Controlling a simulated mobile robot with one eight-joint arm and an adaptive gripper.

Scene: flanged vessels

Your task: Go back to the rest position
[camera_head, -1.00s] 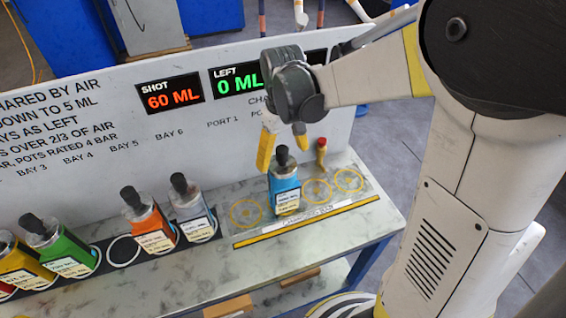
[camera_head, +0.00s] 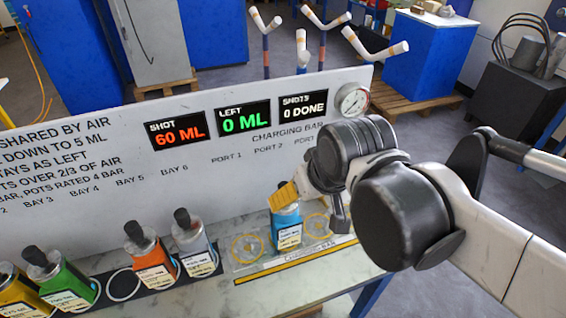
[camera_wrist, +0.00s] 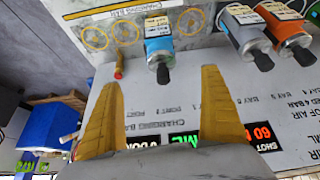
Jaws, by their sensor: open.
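My gripper (camera_head: 312,203) is open and empty. In the head view it hangs above and in front of the blue vessel (camera_head: 287,232) and hides its top. In the wrist view its two yellow fingers stand wide apart with nothing between them; my gripper (camera_wrist: 160,100) is clear of the blue vessel (camera_wrist: 158,48). The blue vessel stands upright in the charging bay, its black knob showing in the wrist view. A small red-topped fitting (camera_wrist: 119,68) stands beside it.
Orange (camera_head: 150,258), grey (camera_head: 194,243) and green (camera_head: 60,280) vessels stand in the bench row at left. The sign board (camera_head: 100,150) rises behind, with a gauge (camera_head: 353,100) at its right end. Blue cabinets (camera_head: 432,55) stand on the floor beyond.

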